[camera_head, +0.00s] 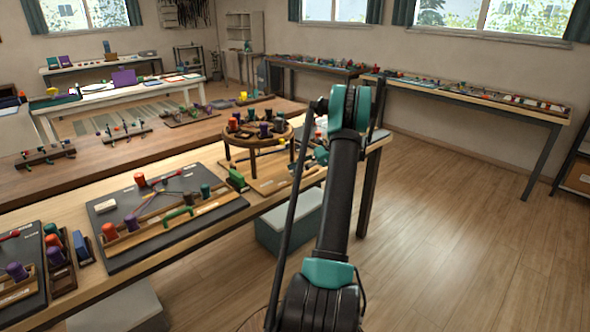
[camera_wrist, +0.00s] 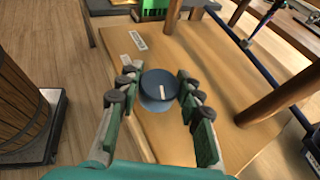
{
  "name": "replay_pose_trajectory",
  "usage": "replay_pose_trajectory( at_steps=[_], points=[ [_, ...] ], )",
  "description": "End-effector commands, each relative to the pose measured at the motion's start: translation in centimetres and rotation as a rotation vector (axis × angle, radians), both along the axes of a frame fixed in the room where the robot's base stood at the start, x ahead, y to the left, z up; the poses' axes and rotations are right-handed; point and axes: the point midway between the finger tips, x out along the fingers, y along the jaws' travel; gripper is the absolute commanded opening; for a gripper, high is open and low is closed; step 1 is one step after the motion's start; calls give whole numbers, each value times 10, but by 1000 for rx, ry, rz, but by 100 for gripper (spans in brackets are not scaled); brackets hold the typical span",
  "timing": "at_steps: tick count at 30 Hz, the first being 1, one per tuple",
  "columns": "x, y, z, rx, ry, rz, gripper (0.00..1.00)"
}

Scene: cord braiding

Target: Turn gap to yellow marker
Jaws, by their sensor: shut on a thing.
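A round blue-grey knob (camera_wrist: 150,82) with a pale line on its top sits between the fingers of my gripper (camera_wrist: 159,76) in the wrist view. The fingers are closed on it from left and right. It stands over a light wooden board (camera_wrist: 205,55). In the head view, a round wooden stand (camera_head: 258,141) carries several coloured bobbins, and its disc has dark openings at the edge. A small yellow spot (camera_head: 283,141) shows at its right side; I cannot tell whether it is the marker. My arm hides most of my gripper there.
In the wrist view, wooden legs (camera_wrist: 280,98) rise right of the knob, and a slatted wooden barrel shape (camera_wrist: 25,95) stands left. In the head view, a dark board (camera_head: 165,215) with bobbins lies left of the stand. The floor (camera_head: 450,220) at right is clear.

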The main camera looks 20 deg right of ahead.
Motion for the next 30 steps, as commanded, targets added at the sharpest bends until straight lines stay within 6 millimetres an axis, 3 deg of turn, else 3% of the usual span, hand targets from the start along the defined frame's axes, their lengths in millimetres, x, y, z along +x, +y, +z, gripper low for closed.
replay_pose_trajectory(
  at_steps=[17, 18, 21, 23, 30],
  points=[
    [0, 0, 0, -1, 1, 30, 7],
    [0, 0, 0, -1, 1, 30, 41],
    [0, 0, 0, -1, 1, 30, 53],
    [0, 0, 0, -1, 1, 30, 58],
    [0, 0, 0, -1, 0, 29, 58]
  ],
)
